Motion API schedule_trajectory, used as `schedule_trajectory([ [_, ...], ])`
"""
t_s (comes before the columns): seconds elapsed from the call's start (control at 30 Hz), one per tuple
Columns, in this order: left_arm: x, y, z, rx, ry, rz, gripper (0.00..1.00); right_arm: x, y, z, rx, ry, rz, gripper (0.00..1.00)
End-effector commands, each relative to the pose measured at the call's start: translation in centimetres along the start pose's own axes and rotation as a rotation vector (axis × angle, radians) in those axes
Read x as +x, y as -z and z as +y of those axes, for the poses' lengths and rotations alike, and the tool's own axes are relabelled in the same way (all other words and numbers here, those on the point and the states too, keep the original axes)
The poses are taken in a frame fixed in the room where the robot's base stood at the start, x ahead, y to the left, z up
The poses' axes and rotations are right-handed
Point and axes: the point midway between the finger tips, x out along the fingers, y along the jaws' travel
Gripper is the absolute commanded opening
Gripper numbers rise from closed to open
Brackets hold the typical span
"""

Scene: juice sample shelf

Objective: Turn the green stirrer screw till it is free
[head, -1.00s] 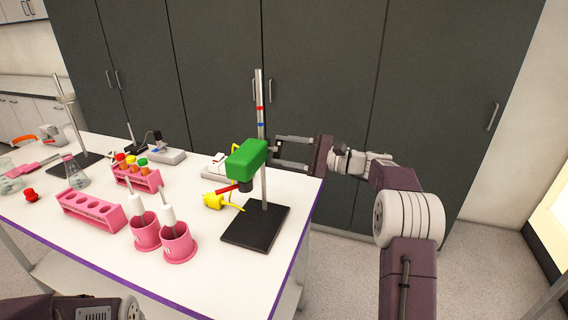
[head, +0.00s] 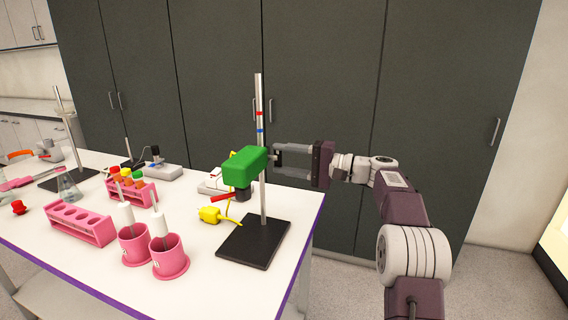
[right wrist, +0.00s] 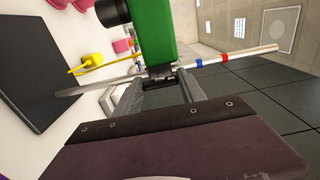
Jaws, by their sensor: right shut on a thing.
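The green stirrer (head: 245,164) is a green block with a black underside, clamped on the upright metal rod (head: 261,100) with red and blue bands. The rod rises from a black base plate (head: 253,242) near the table's right edge. My right gripper (head: 278,157) reaches in from the right at the stirrer's height. In the right wrist view its jaws (right wrist: 161,80) are shut on the small dark screw (right wrist: 160,71) at the green body (right wrist: 155,30). The jaws hide much of the screw, so its thread cannot be seen. My left gripper is out of view.
Two pink cups (head: 170,262) with white-handled tools stand front left of the stand. A yellow object (head: 209,215) lies beside the base. Pink racks (head: 80,226) stand further left. The space right of the table is clear before dark cabinets.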

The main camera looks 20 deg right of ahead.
Motion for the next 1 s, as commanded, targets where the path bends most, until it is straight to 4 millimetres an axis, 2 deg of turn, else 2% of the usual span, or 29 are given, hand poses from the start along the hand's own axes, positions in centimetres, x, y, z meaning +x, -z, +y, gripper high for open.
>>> schedule_trajectory([
  [0.47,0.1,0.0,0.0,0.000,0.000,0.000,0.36,0.0,-0.1,0.0,-0.013,-0.001,-0.002,0.07],
  [0.5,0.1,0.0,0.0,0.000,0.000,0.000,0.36,0.0,-0.1,0.0,-0.013,-0.001,-0.002,0.56],
  [0.57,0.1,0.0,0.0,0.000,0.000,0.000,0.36,0.0,-0.1,0.0,-0.013,-0.001,-0.002,0.69],
  [0.87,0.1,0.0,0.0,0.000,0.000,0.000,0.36,-0.1,0.0,0.0,-0.011,-0.001,0.000,0.69],
  [1.0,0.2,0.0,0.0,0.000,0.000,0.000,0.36,-2.1,0.1,0.1,-0.011,-0.001,0.003,0.69],
])
